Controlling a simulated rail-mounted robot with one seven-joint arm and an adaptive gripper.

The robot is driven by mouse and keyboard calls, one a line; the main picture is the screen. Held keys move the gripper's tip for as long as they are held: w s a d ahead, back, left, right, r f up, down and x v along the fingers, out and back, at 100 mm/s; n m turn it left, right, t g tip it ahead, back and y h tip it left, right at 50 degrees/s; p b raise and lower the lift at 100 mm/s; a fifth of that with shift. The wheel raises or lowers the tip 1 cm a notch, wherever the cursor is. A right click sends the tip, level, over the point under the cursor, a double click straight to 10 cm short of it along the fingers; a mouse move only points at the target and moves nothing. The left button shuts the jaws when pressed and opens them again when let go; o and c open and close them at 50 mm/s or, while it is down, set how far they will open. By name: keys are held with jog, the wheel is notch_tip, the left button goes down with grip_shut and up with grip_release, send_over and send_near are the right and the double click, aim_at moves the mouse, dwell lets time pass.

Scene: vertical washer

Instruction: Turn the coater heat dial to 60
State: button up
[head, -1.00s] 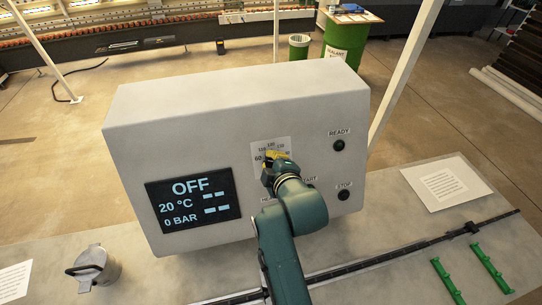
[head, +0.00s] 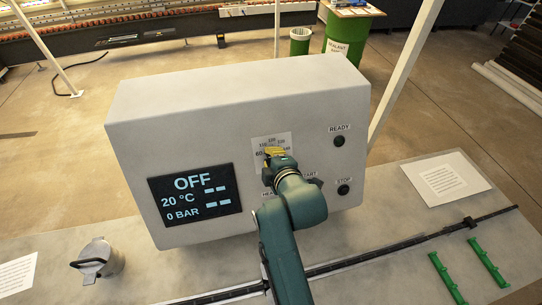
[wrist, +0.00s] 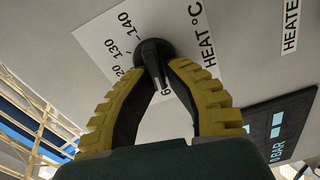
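The coater heat dial is a black knob (wrist: 153,52) with a narrow grip, on a white scale plate (head: 285,141) marked HEAT °C on the grey control box (head: 240,100). My gripper (head: 270,153) is at the dial, and its yellow fingers hide most of it in the head view. In the wrist view my gripper (wrist: 158,75) has its fingertips on either side of the knob's grip, seemingly touching it. The grip's end lies near the partly hidden 60 mark; 130 and 140 are readable. The display (head: 195,195) reads OFF, 20 °C, 0 BAR.
A metal canister (head: 98,261) and green handles (head: 488,265) are on the bench, clear of the box.

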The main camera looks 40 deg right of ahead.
jog(key=o, duration=0.4)
jog(key=v, duration=1.2)
